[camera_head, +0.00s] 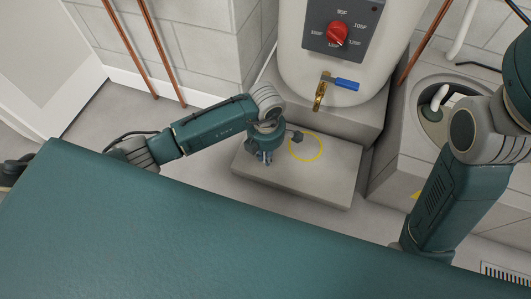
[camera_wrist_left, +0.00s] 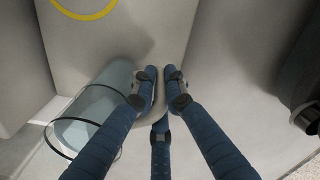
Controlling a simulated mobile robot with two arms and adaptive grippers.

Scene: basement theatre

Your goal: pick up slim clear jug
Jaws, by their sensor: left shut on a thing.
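The slim clear jug (camera_wrist_left: 97,100) shows in the left wrist view as a pale, see-through bluish cylinder with a thin dark ring at its near end. It lies slanted in the picture, partly behind one finger of my left gripper (camera_wrist_left: 160,88). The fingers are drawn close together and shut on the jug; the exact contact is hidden. In the head view my left gripper (camera_head: 265,157) is over the left part of the low grey plinth (camera_head: 325,184). I cannot make out the jug there. My right arm shows at the right, but its gripper is out of view.
A yellow ring (camera_head: 306,147) is marked on the plinth. Behind it stands a white tank with a red dial (camera_head: 337,33) and a brass tap with a blue lever (camera_head: 341,83). A grey unit with a round basin (camera_head: 446,103) is at right. Copper pipes (camera_head: 150,48) run along the wall.

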